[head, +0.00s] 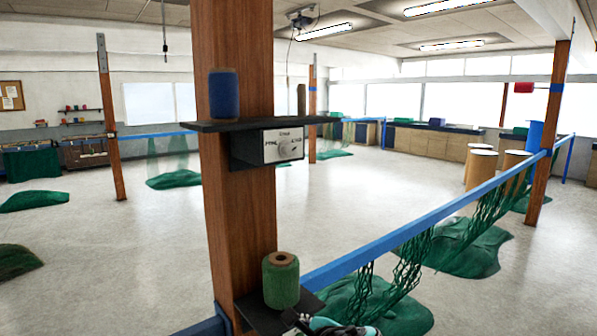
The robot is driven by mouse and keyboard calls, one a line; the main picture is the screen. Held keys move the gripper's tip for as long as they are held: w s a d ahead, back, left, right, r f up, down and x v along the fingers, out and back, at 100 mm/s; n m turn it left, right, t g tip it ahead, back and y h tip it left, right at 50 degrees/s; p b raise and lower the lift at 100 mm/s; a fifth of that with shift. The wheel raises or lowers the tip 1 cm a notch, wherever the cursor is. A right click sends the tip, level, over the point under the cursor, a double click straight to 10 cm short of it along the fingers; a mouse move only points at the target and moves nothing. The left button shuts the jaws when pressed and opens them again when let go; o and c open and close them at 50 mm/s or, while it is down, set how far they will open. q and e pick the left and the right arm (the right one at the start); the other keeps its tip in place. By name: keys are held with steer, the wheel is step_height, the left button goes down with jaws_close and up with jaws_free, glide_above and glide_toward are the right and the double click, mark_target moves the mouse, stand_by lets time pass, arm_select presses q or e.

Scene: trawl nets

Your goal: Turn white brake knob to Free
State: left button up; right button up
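The white brake knob (283,150) sits on a pale label plate (291,146) on the front of a dark box under a shelf, on the brown wooden post. Small words stand above, left and right of the knob, too small to read surely. I cannot tell which word the knob points to.
A blue spool (224,95) stands on the dark shelf above the knob. A green spool (281,280) stands on a lower shelf, beside a partly cut-off teal and black object (340,327). A blue rail (400,236) with green netting (411,262) runs right.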

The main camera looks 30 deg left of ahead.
arm_select(q)
steer(key=w+r+m+y+p, duration=0.2)
steer(key=r+p, duration=0.3)
steer(key=r, duration=0.6)
steer(key=w+r+m+y+p, duration=0.2)
steer(key=r+m+p, duration=0.15)
steer(key=r, duration=0.75)
steer(key=m+t+y+p, duration=0.1)
steer(key=m+y+p, duration=0.15)
steer(key=p, duration=0.45)
glide_toward(292, 151)
steer(key=a, duration=0.2)
steer(key=shift+y, duration=0.35)
steer(key=x, duration=0.2)
steer(key=p+x, duration=0.1)
steer(key=x, duration=0.3)
steer(key=shift+w+a+f+p, duration=0.15)
steer(key=shift+w+f+p, duration=0.1)
steer(key=shift+w+p, duration=0.25)
arm_select(e)
step_height(292, 151, up, 20)
steer(key=shift+s, duration=0.3)
arm_select(q)
steer(key=shift+w, duration=0.1)
jaws_close()
